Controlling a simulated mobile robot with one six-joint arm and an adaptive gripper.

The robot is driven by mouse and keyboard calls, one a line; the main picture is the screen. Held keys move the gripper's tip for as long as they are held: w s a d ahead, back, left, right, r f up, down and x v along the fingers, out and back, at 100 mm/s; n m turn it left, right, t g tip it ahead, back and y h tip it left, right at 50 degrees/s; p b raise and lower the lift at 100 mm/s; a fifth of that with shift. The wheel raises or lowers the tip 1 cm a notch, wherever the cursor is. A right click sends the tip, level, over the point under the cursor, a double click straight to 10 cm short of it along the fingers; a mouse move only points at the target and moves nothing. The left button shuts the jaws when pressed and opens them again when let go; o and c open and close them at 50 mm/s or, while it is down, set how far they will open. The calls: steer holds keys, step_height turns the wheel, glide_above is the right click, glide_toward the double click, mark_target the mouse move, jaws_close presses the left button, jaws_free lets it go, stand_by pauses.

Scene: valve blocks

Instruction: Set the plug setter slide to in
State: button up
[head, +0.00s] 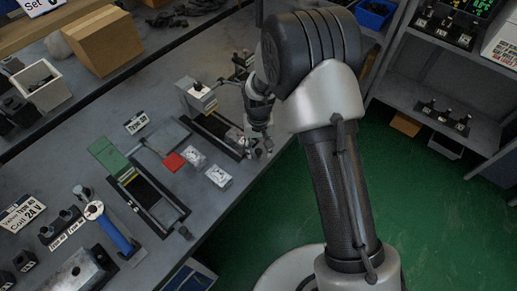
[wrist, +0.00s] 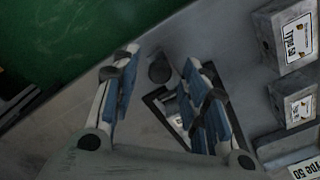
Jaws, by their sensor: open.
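My gripper (head: 262,143) is over the near right end of a dark, framed fixture (head: 216,128) on the grey bench. A pale block with a black knob (head: 197,90) stands at the fixture's far end. In the wrist view my gripper (wrist: 160,60) is open, with blue-padded fingers apart. A dark round knob (wrist: 158,70) shows between the fingertips; I cannot tell whether they touch it. Part of the dark frame (wrist: 158,112) shows between and behind the fingers. No readable label marks the plug setter slide, and my gripper hides part of this fixture.
A second fixture with a green plate (head: 108,155) and a dark channel lies to the left. A red piece (head: 174,162) and pale blocks (head: 219,177) lie between the fixtures. A blue-handled tool (head: 117,235) is nearer left. Labelled blocks (wrist: 285,38) stand right in the wrist view.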

steer(key=shift+f, duration=0.15)
jaws_close()
stand_by(0.5)
